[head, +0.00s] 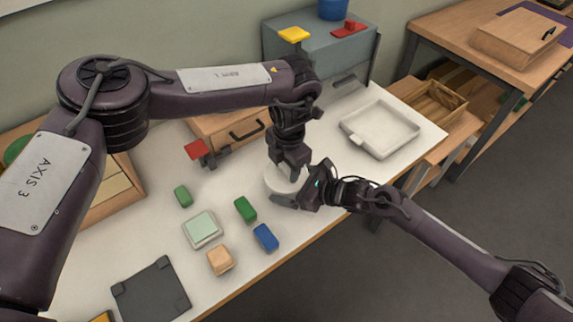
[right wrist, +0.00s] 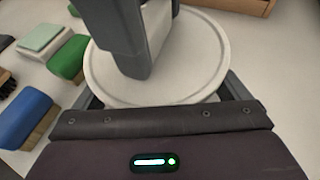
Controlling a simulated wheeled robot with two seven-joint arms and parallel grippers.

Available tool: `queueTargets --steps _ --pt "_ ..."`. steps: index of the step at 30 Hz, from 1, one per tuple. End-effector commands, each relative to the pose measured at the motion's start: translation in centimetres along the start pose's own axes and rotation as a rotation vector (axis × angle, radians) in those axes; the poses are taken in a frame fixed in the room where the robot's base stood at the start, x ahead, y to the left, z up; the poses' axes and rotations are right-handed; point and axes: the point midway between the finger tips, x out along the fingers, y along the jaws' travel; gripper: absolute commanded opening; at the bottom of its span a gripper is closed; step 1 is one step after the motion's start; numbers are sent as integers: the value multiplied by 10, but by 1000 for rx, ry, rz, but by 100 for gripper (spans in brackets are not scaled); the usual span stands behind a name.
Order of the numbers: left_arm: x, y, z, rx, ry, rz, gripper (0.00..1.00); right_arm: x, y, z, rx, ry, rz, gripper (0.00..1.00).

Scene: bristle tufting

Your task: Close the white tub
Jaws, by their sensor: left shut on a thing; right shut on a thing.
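The round white tub (head: 275,184) stands on the white table under my two grippers. My left gripper (head: 292,175) comes down from above and is shut at the middle of the round white lid (right wrist: 195,62); what its fingertips grip is hidden. The lid fills the top of the right wrist view, with a raised rim. My right gripper (head: 288,199) reaches in from the right and is shut on the tub's side, one finger at each side. The tub wall is mostly hidden below the lid, so I cannot tell whether the lid is fully seated.
Green brushes (head: 245,209), a blue brush (head: 265,238), a tan block (head: 220,260) and a pale green square box (head: 202,229) lie left of the tub. A white tray (head: 354,139) is at right, a grey cabinet (head: 345,55) behind. A dark mat (head: 150,292) lies front left.

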Motion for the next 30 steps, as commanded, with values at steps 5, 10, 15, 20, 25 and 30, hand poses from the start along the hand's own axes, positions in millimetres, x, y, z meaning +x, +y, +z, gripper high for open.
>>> queueTargets --steps 5,10,15,20,25,30 --pt "0 -11 4 16 -6 -25 17 1 -2 2 1 -3 -6 54" --pt "2 -10 4 19 -7 -34 17 1 -2 2 2 -1 -6 54" --pt "4 -10 4 21 -7 -39 55 1 -1 1 2 -1 -5 54" --pt "4 -8 3 17 -6 -35 72 1 -1 1 1 0 -3 54" --pt "4 -6 2 14 -5 -31 72 0 -1 0 1 1 -2 54" --pt "2 -4 2 11 -5 -29 72 0 0 -1 1 2 -2 54"
